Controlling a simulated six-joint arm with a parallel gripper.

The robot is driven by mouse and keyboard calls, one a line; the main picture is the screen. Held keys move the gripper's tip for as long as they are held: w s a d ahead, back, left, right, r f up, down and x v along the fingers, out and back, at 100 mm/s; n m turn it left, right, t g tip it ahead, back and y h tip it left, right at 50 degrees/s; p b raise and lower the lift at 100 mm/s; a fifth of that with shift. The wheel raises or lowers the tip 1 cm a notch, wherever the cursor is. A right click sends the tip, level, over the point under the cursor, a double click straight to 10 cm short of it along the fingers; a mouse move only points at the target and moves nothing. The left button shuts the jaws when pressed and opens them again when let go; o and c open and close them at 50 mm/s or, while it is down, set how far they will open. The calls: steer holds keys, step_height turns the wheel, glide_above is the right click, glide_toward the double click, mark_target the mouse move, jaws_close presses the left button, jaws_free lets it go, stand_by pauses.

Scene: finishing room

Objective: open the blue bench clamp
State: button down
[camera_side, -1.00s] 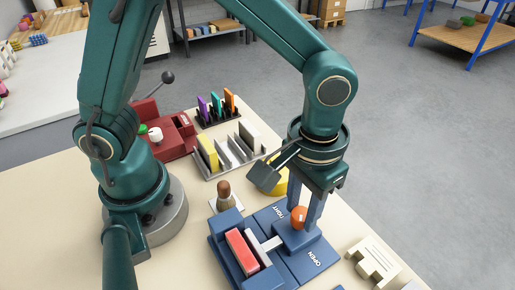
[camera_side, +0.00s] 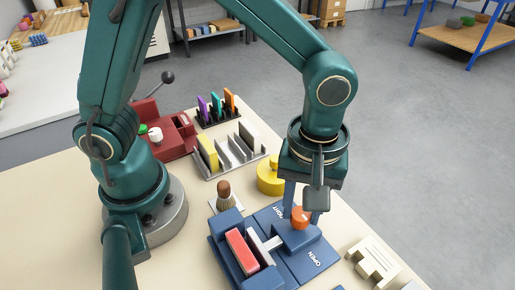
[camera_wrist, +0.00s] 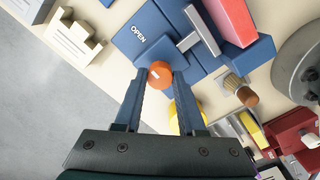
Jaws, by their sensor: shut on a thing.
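The blue bench clamp (camera_side: 284,272) lies on the bench, with lettering reading TIGHT on its far side and OPEN on its near right side. An orange knob (camera_side: 299,222) with a white mark stands on its right block; the knob also shows in the wrist view (camera_wrist: 160,78). My gripper (camera_side: 301,214) points down and is shut on the knob, one finger on either side in the wrist view (camera_wrist: 160,70). A pink-red block (camera_side: 243,251) sits in the clamp beside its grey pusher. I cannot tell whether the pusher touches it.
A brush (camera_side: 223,192) and a yellow round object (camera_side: 269,178) stand behind the clamp. A cream notched block (camera_side: 373,262) lies close on its right. A grey slotted rack (camera_side: 232,158) and a red device (camera_side: 163,135) are farther back.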

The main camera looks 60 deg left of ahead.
mark_target(301, 213)
stand_by(0.3)
steer(key=c, duration=0.5)
jaws_free()
steer(key=shift+r, duration=2.6)
